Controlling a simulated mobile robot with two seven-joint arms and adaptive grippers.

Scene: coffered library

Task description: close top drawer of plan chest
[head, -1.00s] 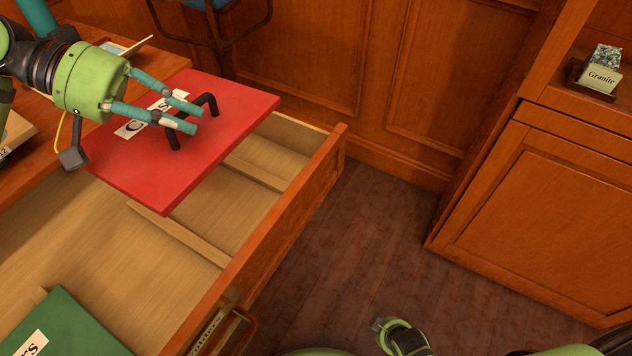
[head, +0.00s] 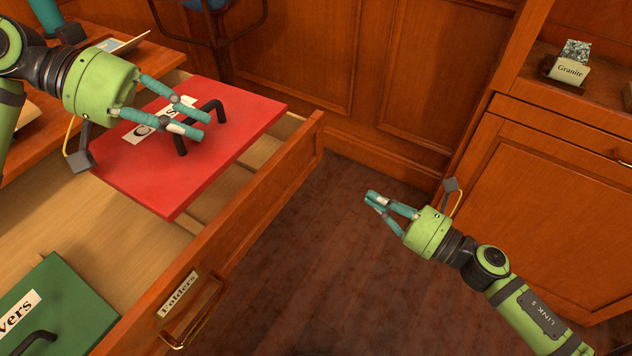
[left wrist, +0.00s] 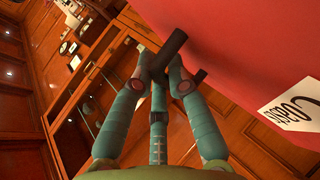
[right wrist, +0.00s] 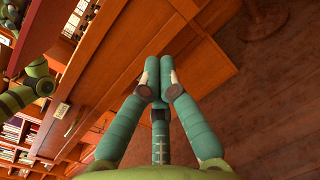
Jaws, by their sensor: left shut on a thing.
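The top drawer stands pulled out; its wooden front (head: 255,220) carries a "Folders" label and a brass pull (head: 193,325). A red panel (head: 225,150) with a white label and a black handle (head: 218,106) is over the far part of the drawer; I cannot tell whether it rests on anything. My left gripper (head: 197,117) is shut on that black handle, which also shows in the left wrist view (left wrist: 172,50). A green panel (head: 75,298) with a black handle lies in the near part of the drawer. My right gripper (head: 370,198) is shut and empty, out in front of the drawer front.
The wooden chest top (head: 60,140) is at the left, with papers on it. A cabinet (head: 570,190) stands at the right, with a block labelled "Granite" (head: 571,68) on its ledge. Dark floor (head: 300,270) lies open between drawer and cabinet. A chair (head: 210,30) is behind.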

